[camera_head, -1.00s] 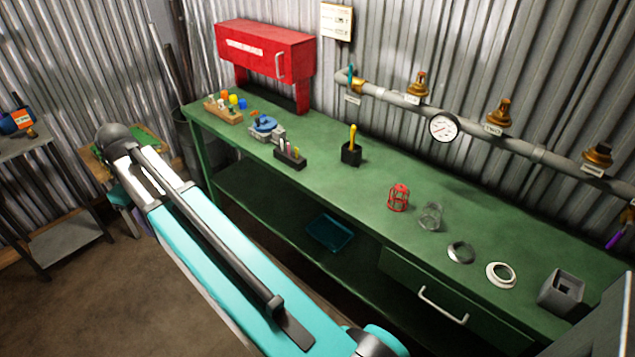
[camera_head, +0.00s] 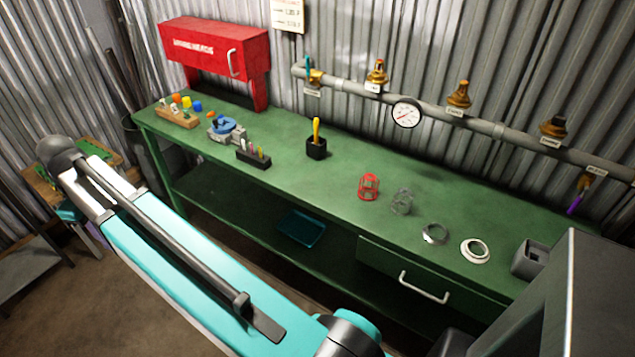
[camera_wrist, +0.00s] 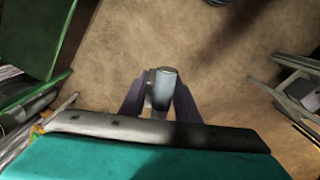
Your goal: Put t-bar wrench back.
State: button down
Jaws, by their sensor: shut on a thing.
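In the wrist view my gripper (camera_wrist: 160,104) is shut on a grey metal piece with a rounded, blocky end, which I take to be the t-bar wrench (camera_wrist: 163,76). It sits between the two dark purple fingers, with bare brown floor behind it. Most of the wrench is hidden, so I cannot tell how its bar lies.
A valved pipe (camera_head: 340,86) runs behind. A grey box shape (camera_head: 600,290) fills the lower right.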

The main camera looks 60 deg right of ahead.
jog(key=s+d+f+m, duration=0.15)
jog(key=s+d, duration=0.25)
jog(key=d, duration=0.5)
jog(key=s+d+f+m, duration=0.15)
jog(key=s+d, duration=0.25)
jog(key=d, duration=0.5)
jog(key=s+d+m, duration=0.2)
jog(key=s+d, duration=0.3)
jog(key=d, duration=0.5)
jog(key=s+d+f+m, duration=0.1)
jog(key=s+d+m, duration=0.1)
jog(key=s+d, duration=0.6)
jog(key=s+d+f+m+b, duration=0.1)
jog(key=s+d+f+m, duration=0.1)
jog(key=s+d, duration=0.6)
jog(key=s+m, duration=0.1)
jog(key=s, duration=0.6)
jog(key=shift+d, duration=0.25)
jog(key=shift+w+d, duration=0.1)
jog(key=shift+w, duration=0.05)
jog(key=w+d+p, duration=0.1)
jog(key=w+d, duration=0.2)
jog(key=d, duration=0.1)
jog(key=w+d+f+p, duration=0.1)
jog(key=w+d+p, duration=0.1)
jog(key=w+d, duration=0.1)
jog(key=w+d+p, duration=0.2)
jog(key=w+d, duration=0.1)
jog(key=d, duration=0.3)
jog(key=shift+f, duration=0.25)
